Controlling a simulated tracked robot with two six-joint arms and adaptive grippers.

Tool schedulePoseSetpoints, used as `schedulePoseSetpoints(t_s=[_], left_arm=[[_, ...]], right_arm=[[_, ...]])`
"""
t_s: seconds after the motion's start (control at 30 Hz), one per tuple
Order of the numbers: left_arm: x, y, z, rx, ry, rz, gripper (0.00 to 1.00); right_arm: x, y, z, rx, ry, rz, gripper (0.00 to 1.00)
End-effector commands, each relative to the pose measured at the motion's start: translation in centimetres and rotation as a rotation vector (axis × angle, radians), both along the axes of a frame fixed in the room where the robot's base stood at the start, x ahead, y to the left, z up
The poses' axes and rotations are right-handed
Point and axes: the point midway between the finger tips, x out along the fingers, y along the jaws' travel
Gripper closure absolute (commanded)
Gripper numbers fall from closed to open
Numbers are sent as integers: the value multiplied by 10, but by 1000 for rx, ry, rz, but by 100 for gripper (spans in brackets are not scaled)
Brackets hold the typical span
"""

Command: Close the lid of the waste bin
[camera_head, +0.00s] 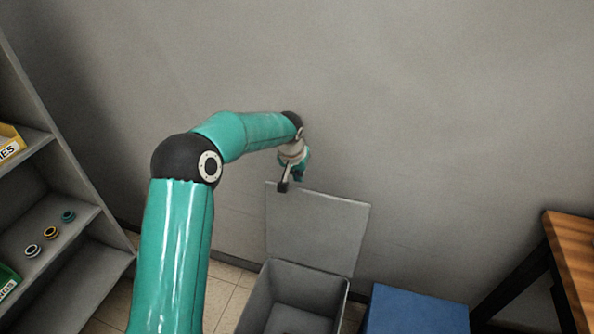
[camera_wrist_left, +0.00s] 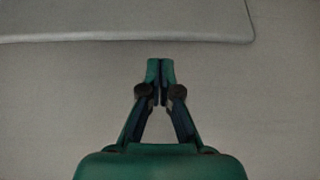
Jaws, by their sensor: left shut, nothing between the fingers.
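The grey waste bin (camera_head: 273,309) stands on the floor near the wall, and its inside shows from above. Its lid (camera_head: 318,228) is open and stands up at the back of the bin, close to the wall. My left gripper (camera_head: 284,186) is at the upper left edge of the lid; I cannot tell whether it touches. In the left wrist view my left gripper (camera_wrist_left: 160,64) is shut and empty, with the fingertips together. A flat grey panel with a rounded corner, likely the lid (camera_wrist_left: 130,18), lies ahead of the fingertips. My right gripper is not in view.
A grey shelf (camera_head: 85,218) with several small rings and labelled boxes stands at the left. A blue box (camera_head: 415,312) stands right of the bin. A wooden table (camera_head: 572,255) is at the far right. The grey wall (camera_head: 430,130) is behind.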

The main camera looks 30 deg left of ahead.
Motion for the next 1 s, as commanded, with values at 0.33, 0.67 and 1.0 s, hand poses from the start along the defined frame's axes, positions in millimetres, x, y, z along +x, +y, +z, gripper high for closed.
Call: schedulePoseSetpoints(t_s=[0.33, 0.67, 1.0], left_arm=[[24, -5, -52, -1, 1, -15, 100], [29, -5, -64, -1, 0, -17, 100], [32, -8, -65, 3, -10, -24, 100]], right_arm=[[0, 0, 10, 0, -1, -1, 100], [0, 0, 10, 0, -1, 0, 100], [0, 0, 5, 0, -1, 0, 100]])
